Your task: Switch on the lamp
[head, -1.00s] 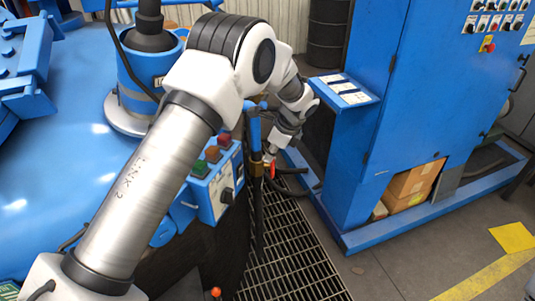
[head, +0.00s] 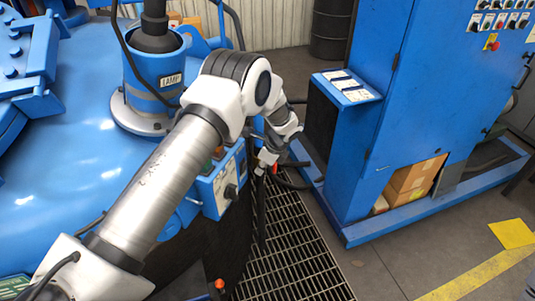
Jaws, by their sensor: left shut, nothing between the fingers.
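A blue cylinder with a LAMP label (head: 171,80) stands on the round blue furnace lid, a dark flexible stem rising from it. A blue control box (head: 208,188) on the furnace side carries a dark rotary knob (head: 231,191). Its coloured buttons are mostly hidden behind my left arm. My left gripper (head: 265,165) is shut and empty, pointing down beyond and to the right of the box, near hoses and a small red part. I cannot tell if it touches them. My right gripper is not in view.
A tall blue cabinet (head: 415,110) with a sloped side shelf (head: 346,88) stands at the right. Cardboard boxes (head: 412,182) sit in its lower opening. A dark floor grating (head: 285,250) runs between cabinet and furnace. A dark drum (head: 331,30) stands at the back.

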